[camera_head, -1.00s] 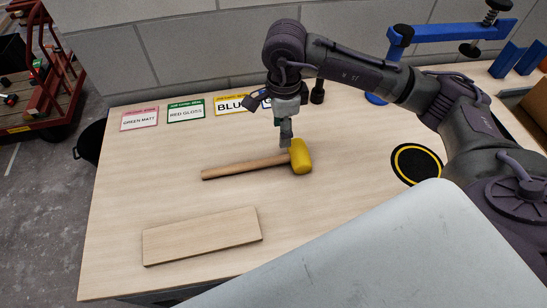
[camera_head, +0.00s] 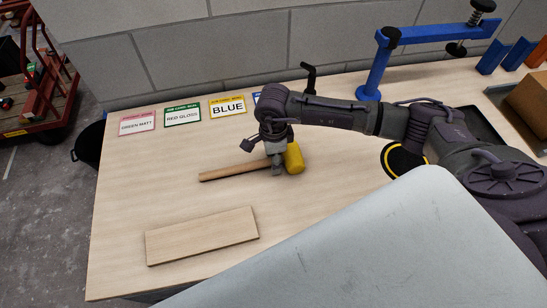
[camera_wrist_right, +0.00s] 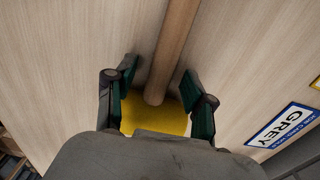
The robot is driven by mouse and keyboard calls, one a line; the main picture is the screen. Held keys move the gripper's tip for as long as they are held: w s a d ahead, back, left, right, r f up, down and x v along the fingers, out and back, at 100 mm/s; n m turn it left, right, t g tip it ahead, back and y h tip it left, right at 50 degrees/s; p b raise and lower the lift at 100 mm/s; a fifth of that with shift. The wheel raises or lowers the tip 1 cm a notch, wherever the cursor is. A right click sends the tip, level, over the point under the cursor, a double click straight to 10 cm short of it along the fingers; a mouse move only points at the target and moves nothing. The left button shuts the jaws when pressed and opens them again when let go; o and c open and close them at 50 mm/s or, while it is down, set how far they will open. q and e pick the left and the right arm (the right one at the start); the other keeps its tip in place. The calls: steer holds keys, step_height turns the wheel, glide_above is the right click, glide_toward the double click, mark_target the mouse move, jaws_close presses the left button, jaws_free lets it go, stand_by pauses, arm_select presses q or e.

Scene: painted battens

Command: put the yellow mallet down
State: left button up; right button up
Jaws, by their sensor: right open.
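The yellow mallet lies on its side on the wooden table, its yellow head (camera_head: 294,158) to the right and its wooden handle (camera_head: 232,171) pointing left. My right gripper (camera_head: 277,170) is low over the handle, right beside the head, and hides part of the mallet. In the right wrist view its two fingers (camera_wrist_right: 158,72) are open, one on each side of the handle (camera_wrist_right: 172,50), with gaps between. The yellow head (camera_wrist_right: 158,118) shows partly behind my wrist. My left gripper is not in view.
A bare wooden board (camera_head: 202,236) lies at the front left of the table. Label cards, among them the BLUE card (camera_head: 228,107), line the back edge. A blue clamp stand (camera_head: 378,72) and a black disc with a yellow ring (camera_head: 400,160) are at the right. The table left of the handle is clear.

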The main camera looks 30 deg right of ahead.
jaws_close()
steer(key=shift+r, duration=0.1)
stand_by(0.4)
